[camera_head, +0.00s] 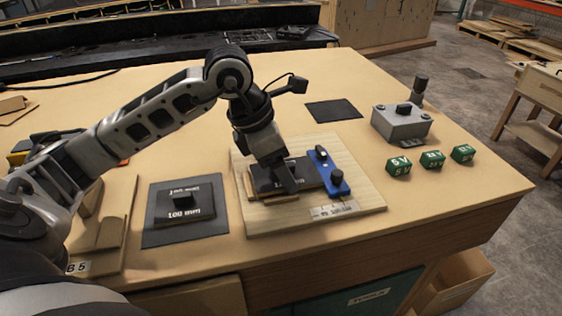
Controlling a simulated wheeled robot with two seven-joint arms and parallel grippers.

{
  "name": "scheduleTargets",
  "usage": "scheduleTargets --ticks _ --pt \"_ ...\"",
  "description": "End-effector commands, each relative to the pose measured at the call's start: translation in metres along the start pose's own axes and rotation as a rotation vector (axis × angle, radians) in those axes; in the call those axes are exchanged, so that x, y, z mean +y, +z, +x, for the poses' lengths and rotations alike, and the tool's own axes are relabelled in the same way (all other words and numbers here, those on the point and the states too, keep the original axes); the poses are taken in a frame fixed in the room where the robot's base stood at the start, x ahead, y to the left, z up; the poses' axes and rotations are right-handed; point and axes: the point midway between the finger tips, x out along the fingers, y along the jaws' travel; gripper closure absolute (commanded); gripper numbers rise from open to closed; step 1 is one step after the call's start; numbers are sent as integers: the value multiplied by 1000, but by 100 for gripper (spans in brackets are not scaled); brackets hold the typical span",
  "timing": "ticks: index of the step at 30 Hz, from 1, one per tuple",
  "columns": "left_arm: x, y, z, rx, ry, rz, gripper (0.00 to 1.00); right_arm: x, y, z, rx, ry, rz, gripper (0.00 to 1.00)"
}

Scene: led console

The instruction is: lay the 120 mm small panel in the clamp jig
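The clamp jig is a light wooden board (345,205) on the table, with a blue clamp (328,172) that has black knobs at its right side. A dark panel (307,170) lies in the jig, left of the blue clamp. Its white label is partly covered, so I cannot read its size fully. My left gripper (288,188) comes down onto this panel from above and hides its middle. Whether its fingers are closed on a handle there is hidden. Another dark panel, marked 100 mm (200,197), lies on a dark mat at the left. My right gripper is out of view.
An empty dark mat (333,111) lies behind the jig. A grey metal box (401,123) with a black knob stands at the back right. Three green blocks (432,160) stand right of the jig. A wooden holder (112,225) is at the left edge.

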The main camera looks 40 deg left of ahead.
Motion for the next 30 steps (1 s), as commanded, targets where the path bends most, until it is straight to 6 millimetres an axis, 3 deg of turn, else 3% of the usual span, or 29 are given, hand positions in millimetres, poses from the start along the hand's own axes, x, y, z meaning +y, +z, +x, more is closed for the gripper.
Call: scheduleTargets --ticks 13,14,16,30 --pt "0 -1 3 0 0 0 51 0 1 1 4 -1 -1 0" --pt "0 -1 3 0 0 0 23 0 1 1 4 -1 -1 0" --pt "0 -1 3 1 -1 0 3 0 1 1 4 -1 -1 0" --pt "1 -2 3 1 3 -3 3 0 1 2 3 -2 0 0"
